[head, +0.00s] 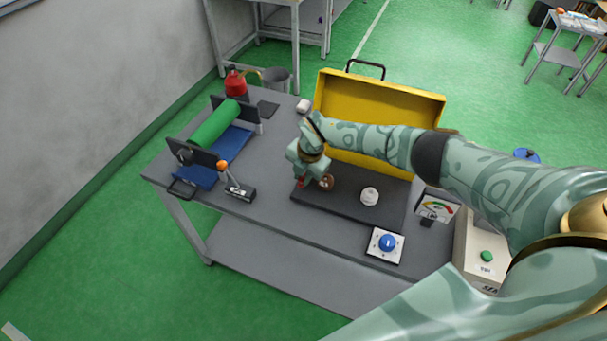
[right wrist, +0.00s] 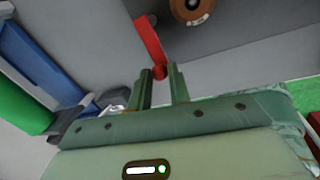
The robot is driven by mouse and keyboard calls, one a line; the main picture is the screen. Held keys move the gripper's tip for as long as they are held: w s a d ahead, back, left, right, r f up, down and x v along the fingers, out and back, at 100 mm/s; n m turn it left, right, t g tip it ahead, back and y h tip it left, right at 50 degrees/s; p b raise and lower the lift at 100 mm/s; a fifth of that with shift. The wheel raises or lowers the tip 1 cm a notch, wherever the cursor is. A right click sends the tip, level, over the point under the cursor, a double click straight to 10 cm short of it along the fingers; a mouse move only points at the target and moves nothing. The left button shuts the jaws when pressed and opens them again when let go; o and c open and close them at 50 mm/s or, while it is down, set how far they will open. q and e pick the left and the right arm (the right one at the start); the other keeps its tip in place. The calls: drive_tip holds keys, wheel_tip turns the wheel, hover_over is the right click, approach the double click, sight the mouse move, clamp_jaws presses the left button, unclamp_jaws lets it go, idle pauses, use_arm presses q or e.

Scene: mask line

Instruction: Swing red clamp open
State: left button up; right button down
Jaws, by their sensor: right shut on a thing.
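The red clamp (head: 301,184) shows as a small red patch at the left end of the dark board on the grey table, mostly hidden behind my right gripper (head: 304,177). In the right wrist view the clamp is a red bar (right wrist: 149,40) with a rounded red end between the fingertips of my right gripper (right wrist: 161,77). The gripper is shut on that red end. A brown round part (right wrist: 192,10) sits just right of the bar; it also shows in the head view (head: 326,182). My left gripper is not in view.
The dark board (head: 345,208) also bears a white knob (head: 369,196). A yellow case (head: 375,102) stands behind. A green roller (head: 214,124), an orange-tipped lever (head: 235,185) and a red bottle (head: 235,83) are left. A blue button (head: 387,243) is at the front.

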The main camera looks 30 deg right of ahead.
drive_tip(key=shift+w+r, duration=0.1)
drive_tip(key=c, duration=1.3)
unclamp_jaws()
wheel_tip(320, 180, up, 16)
drive_tip(key=s+d+p, duration=0.1)
drive_tip(key=s+p, duration=0.1)
drive_tip(key=p, duration=0.1)
drive_tip(key=shift+s+d+p, duration=0.25)
drive_tip(key=shift+s+p, duration=0.15)
